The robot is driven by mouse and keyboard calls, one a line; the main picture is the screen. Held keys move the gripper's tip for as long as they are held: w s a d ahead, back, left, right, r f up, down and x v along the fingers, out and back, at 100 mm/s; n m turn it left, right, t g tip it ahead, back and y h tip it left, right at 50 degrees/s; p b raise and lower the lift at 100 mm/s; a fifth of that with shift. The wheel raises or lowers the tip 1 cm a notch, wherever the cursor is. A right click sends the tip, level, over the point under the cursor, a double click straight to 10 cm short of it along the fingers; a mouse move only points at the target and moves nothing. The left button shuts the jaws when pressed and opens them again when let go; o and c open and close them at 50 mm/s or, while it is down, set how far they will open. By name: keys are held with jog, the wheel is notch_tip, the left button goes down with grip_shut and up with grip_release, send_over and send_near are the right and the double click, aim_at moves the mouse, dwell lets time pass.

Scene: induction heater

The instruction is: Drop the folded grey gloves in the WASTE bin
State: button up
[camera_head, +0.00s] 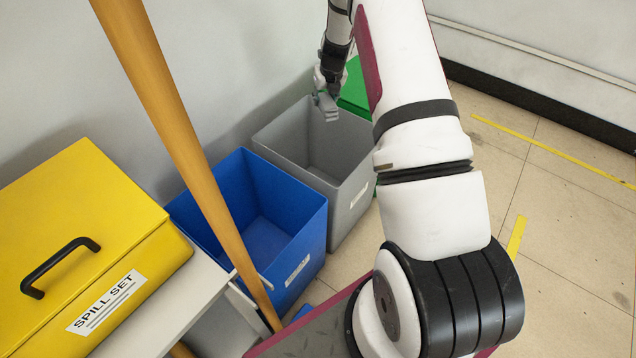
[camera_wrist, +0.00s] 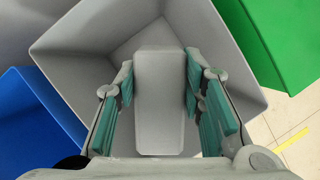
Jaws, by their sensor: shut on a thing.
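My gripper (camera_head: 328,92) is over the back part of the open grey bin (camera_head: 345,205), pointing down. In the wrist view its teal-padded fingers (camera_wrist: 163,95) are shut on the folded grey gloves (camera_wrist: 160,105), a pale grey flat block between them. The gloves also show in the head view as a small grey piece (camera_head: 327,106) at the fingertips, near the bin's far rim. In the wrist view the grey bin (camera_wrist: 95,35) surrounds the gloves, with its walls and inner corner beyond them. The bin has a white label, too small to read.
An open blue bin (camera_head: 262,225) stands left of the grey one, and a green bin (camera_head: 355,88) stands behind it. A yellow SPILL SET box (camera_head: 85,225) is at left. A slanted wooden pole (camera_head: 180,130) crosses the front. Floor at right is clear.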

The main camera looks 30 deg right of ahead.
jog(key=shift+d+f, duration=0.2)
jog(key=shift+f, duration=0.1)
notch_tip(320, 180, down, 6)
jog(key=b, duration=0.4)
jog(key=shift+r, duration=0.2)
jog(key=o, duration=1.2)
jog(key=v, duration=1.2)
jog(key=shift+a, duration=0.1)
